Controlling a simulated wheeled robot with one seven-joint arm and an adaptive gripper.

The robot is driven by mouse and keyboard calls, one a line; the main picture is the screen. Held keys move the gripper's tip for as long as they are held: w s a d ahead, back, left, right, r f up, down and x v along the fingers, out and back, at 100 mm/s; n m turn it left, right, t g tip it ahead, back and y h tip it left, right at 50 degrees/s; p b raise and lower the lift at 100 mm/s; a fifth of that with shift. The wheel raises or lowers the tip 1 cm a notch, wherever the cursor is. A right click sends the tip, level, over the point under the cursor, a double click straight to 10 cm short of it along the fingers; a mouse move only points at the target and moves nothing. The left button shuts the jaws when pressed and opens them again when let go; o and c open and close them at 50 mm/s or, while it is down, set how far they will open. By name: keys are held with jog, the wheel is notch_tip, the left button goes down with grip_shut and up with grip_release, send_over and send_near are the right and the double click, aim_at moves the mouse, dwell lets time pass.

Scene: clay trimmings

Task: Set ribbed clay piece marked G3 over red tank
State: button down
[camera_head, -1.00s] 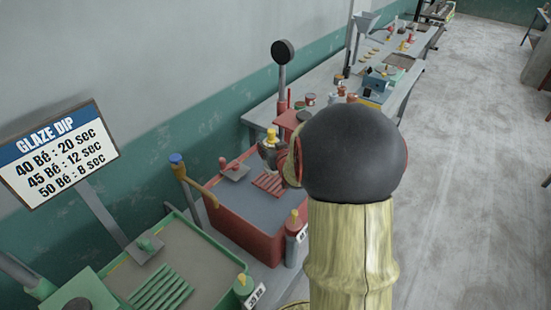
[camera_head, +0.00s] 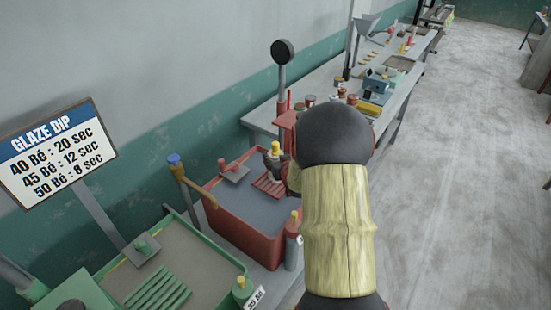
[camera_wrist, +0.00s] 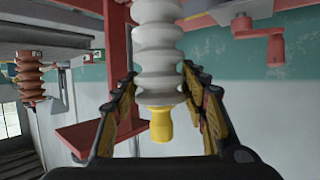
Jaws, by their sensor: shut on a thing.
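The red tank (camera_head: 258,243) stands in the middle of the head view, filled with grey liquid. A pale grey ribbed clay piece (camera_wrist: 158,50) with a yellow end (camera_wrist: 161,125) is between the fingers of my gripper (camera_wrist: 160,85) in the wrist view. The gripper is shut on it. No G3 mark is readable on it. In the head view the yellow end (camera_head: 275,148) shows above the tank's far right part, near the red slatted rack (camera_head: 268,184). My arm hides part of the gripper and of the tank's right side.
A green tank (camera_head: 222,277) with a slatted rack stands at the front left, beside the glaze dip sign (camera_head: 58,150). A red stand (camera_wrist: 90,135) and a brown ribbed piece (camera_wrist: 30,85) show in the wrist view. A long bench (camera_head: 375,110) extends behind. The floor at right is clear.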

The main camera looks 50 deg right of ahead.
jog(key=c, duration=1)
grip_release()
jog(key=shift+f, duration=0.15)
